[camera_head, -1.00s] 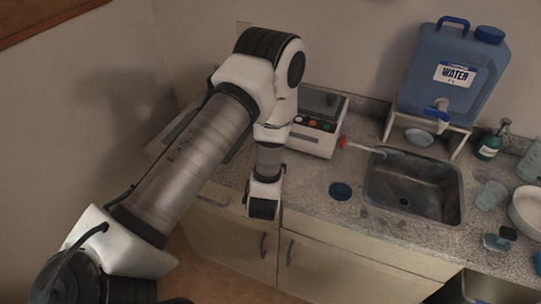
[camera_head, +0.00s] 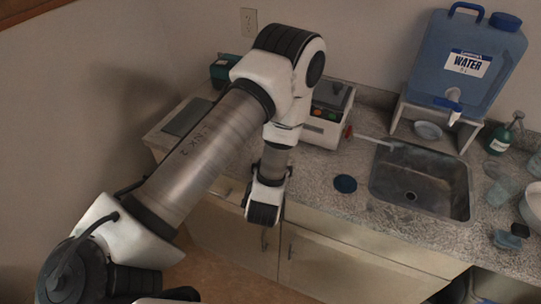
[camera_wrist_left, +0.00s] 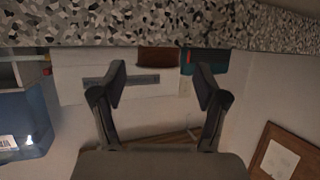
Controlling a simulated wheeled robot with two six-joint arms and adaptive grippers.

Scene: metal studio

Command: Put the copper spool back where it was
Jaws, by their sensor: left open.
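My left gripper (camera_wrist_left: 160,75) is open and empty in the left wrist view, its two dark fingers apart. In the head view my left arm reaches over the front edge of the counter (camera_head: 330,215), and its fingers are not visible there. I cannot make out a copper spool for certain in either view. A brown block-like thing (camera_wrist_left: 158,57) shows beyond the fingers in the left wrist view, beside a teal thing (camera_wrist_left: 212,62); I cannot tell what the brown one is. My right gripper is not in view.
A dark teal box (camera_head: 224,68) stands at the back left, partly behind my arm. A device with coloured buttons (camera_head: 325,118) is right of the arm. A dark blue disc (camera_head: 345,184) lies left of the sink (camera_head: 420,180). A blue water jug (camera_head: 465,62) stands behind it.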

